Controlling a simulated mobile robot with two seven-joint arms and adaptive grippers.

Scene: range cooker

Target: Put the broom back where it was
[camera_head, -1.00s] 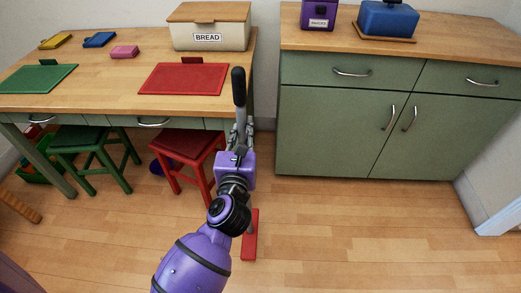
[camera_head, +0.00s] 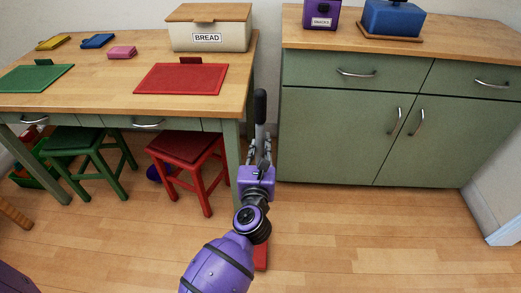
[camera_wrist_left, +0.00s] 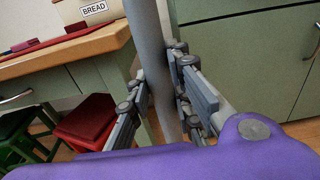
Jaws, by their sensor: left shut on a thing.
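The broom (camera_head: 260,108) stands roughly upright in the gap between the table and the green cabinet, with a dark grip at the top of a grey handle. Part of its red head shows low down behind my left arm in the head view. My left gripper (camera_head: 260,148) is shut on the handle. In the left wrist view the grey handle (camera_wrist_left: 150,60) runs between the fingers of my left gripper (camera_wrist_left: 162,105). Most of the broom's lower part is hidden behind my arm. My right gripper is not in view.
The wooden table (camera_head: 120,95) stands left, with a red stool (camera_head: 188,150) and a green stool (camera_head: 85,145) under it. The green cabinet (camera_head: 330,130) stands right. A bread box (camera_head: 212,35) is on the table. The floor (camera_head: 370,230) before the cabinet is clear.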

